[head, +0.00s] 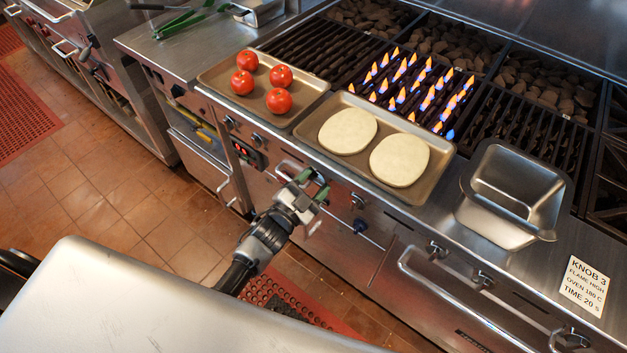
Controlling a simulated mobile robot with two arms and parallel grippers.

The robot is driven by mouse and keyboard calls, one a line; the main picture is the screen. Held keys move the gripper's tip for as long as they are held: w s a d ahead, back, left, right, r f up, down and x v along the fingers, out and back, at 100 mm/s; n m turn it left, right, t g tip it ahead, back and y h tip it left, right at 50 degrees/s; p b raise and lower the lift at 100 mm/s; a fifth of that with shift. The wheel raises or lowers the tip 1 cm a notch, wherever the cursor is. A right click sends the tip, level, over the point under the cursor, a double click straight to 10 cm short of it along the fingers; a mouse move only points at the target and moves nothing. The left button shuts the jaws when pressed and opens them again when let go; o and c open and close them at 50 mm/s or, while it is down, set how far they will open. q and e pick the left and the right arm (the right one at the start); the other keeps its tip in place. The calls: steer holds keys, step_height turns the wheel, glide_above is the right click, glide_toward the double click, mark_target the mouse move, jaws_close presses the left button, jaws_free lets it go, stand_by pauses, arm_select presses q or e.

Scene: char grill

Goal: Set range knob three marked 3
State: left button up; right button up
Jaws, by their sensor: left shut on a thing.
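A row of dark range knobs runs along the steel front of the range, with one at the left (229,121), one beside it (257,139), one right of my gripper (357,200) and more farther right. My left gripper (312,185), with green fingertips, is at the front panel, shut on a range knob (320,179) mostly hidden between the fingers. Its pointer and any number are not readable. A card (584,285) at the right reads KNOB 3, FLAME HIGH, OVEN 180 C, TIME 20 s. My right gripper is not in view.
Flames (414,88) burn on a middle grate. A tray with tomatoes (208,84) and a tray with two dough rounds (443,178) lie along the front ledge, left of an empty steel pan (483,215). An oven handle (420,277) juts out below the knobs.

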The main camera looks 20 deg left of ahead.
arm_select(q)
steer(key=shift+f, duration=0.1)
stand_by(0.3)
steer(key=o, duration=0.9)
steer(key=b+v, duration=0.1)
steer(key=v, duration=1)
steer(key=shift+w, duration=0.1)
